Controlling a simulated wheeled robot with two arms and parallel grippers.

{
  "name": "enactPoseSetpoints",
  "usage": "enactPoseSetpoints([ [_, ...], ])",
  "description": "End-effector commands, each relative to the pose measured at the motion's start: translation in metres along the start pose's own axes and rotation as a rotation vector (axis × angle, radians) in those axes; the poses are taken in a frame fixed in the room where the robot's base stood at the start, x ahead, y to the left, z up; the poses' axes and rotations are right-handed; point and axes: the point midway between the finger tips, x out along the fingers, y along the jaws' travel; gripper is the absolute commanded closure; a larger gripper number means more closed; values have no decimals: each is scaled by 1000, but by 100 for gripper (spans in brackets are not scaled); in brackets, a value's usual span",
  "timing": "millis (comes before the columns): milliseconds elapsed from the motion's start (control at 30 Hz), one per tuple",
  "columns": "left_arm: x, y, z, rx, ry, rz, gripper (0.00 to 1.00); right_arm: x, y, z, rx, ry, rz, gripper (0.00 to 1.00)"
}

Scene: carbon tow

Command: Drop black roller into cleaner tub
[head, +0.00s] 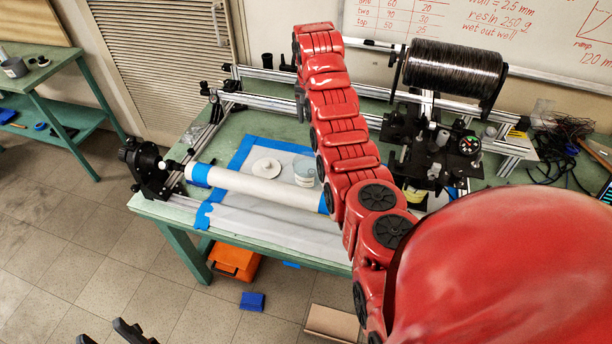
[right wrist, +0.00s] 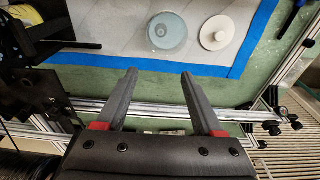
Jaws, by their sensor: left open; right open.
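The cleaner tub (head: 305,172), a round translucent blue-grey tub, stands on the white sheet on the bench, partly next to my right arm. It also shows in the right wrist view (right wrist: 167,33), with a small round shape inside that I cannot make out. A white round lid (head: 267,168) lies beside it, also in the right wrist view (right wrist: 217,33). My right gripper (right wrist: 159,73) is open, with nothing between its fingers, pointing toward the tub. I cannot single out the black roller. My left gripper (head: 100,332) is open and empty at the bottom left, low over the floor.
A white tube (head: 255,188) with blue tape runs along the bench front. A black tow spool (head: 452,68) and a winding rig with aluminium rails (head: 320,78) stand at the back. An orange box (head: 235,262) sits under the bench. My red right arm crosses the middle.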

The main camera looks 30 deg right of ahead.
Motion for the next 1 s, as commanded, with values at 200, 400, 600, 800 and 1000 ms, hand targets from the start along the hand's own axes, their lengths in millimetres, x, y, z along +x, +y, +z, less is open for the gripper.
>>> enactPoseSetpoints([
  [200, 46, -2, -8, 0, 0, 0, 50, -33, 1, -1, 1, -4, 3, 31],
  [400, 63, -3, -11, 0, 0, 0, 50, -50, 1, -1, 1, -4, 2, 31],
  [600, 69, -3, -12, 0, 0, 0, 50, -57, 0, 0, 0, -3, 2, 31],
  [800, 68, -3, -12, 0, 0, 0, 50, -56, 0, 0, 0, -3, 2, 31],
  [1000, 68, -3, -12, 0, 0, 0, 50, -56, 0, 0, 0, -3, 2, 31],
])
